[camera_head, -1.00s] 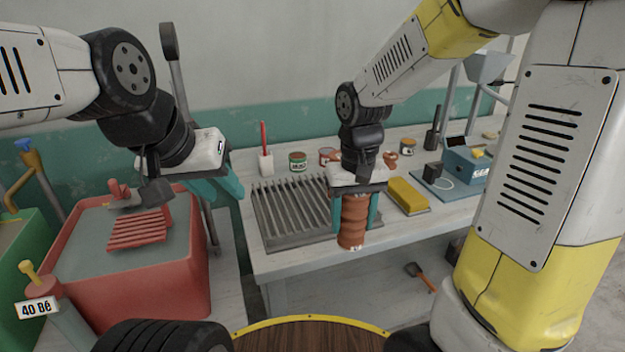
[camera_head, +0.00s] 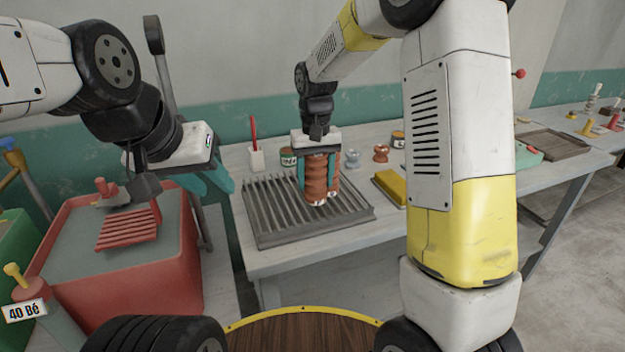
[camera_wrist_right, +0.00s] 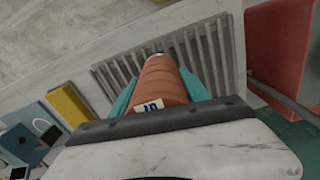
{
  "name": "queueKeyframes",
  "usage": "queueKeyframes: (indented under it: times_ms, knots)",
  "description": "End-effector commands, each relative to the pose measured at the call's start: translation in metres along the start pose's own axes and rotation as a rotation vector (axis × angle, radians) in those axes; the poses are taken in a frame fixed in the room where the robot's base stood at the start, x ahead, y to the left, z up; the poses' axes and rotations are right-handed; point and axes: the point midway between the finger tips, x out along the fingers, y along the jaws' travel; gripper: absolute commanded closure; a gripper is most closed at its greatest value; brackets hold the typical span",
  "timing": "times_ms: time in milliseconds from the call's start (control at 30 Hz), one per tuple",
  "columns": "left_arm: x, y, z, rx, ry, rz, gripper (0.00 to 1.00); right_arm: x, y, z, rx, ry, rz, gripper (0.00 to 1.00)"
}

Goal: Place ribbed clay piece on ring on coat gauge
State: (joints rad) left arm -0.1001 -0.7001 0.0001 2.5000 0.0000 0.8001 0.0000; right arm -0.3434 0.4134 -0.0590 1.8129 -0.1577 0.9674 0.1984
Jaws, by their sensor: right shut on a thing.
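The ribbed clay piece (camera_head: 317,180) is a brown-orange upright cylinder between the teal fingers of my right gripper (camera_head: 319,176). That gripper is shut on it, over the slatted grey rack. In the right wrist view the clay piece (camera_wrist_right: 160,82) shows with a small white label near the palm. The blue coat gauge and its ring are hidden behind my right arm in the head view. Part of a blue device (camera_wrist_right: 22,145) with a pale ring shape (camera_wrist_right: 47,130) shows at the left of the wrist view.
The grey slatted rack (camera_head: 262,228) lies on the table. A yellow block (camera_head: 389,187), tins and small clay pots (camera_head: 381,153) stand nearby. The red tub (camera_head: 150,270) is at the left. A second table with a tray (camera_head: 555,144) stands at the right.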

Motion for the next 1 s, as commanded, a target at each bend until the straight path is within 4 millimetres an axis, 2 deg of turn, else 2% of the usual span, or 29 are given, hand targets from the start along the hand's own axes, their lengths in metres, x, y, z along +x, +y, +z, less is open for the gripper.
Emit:
queueKeyframes:
  times_ms: [233, 633, 667, 700, 767, 1000]
  knots:
    - [0.0, 0.0, 0.0, 0.0, 0.0, 0.0, 0.64, 0.032, 0.0, -0.002, 0.0, -0.002, 0.0, 1.0]
    - [0.0, 0.0, 0.0, 0.0, 0.0, 0.0, 0.64, 0.038, 0.0, -0.002, 0.0, 0.001, 0.0, 1.0]
    - [0.0, 0.0, 0.0, 0.0, 0.0, 0.0, 0.64, 0.039, 0.0, -0.002, 0.0, 0.0, 0.0, 0.44]
    - [0.0, 0.0, 0.0, 0.0, 0.0, 0.0, 0.64, 0.039, 0.0, -0.002, 0.0, 0.0, 0.0, 0.36]
    - [0.0, 0.0, 0.0, 0.0, 0.0, 0.0, 0.64, 0.039, 0.0, -0.002, 0.0, 0.0, 0.0, 0.24]
    - [0.0, 0.0, 0.0, 0.0, 0.0, 0.0, 0.64, 0.038, 0.0, -0.002, 0.0, 0.0, 0.0, 0.24]
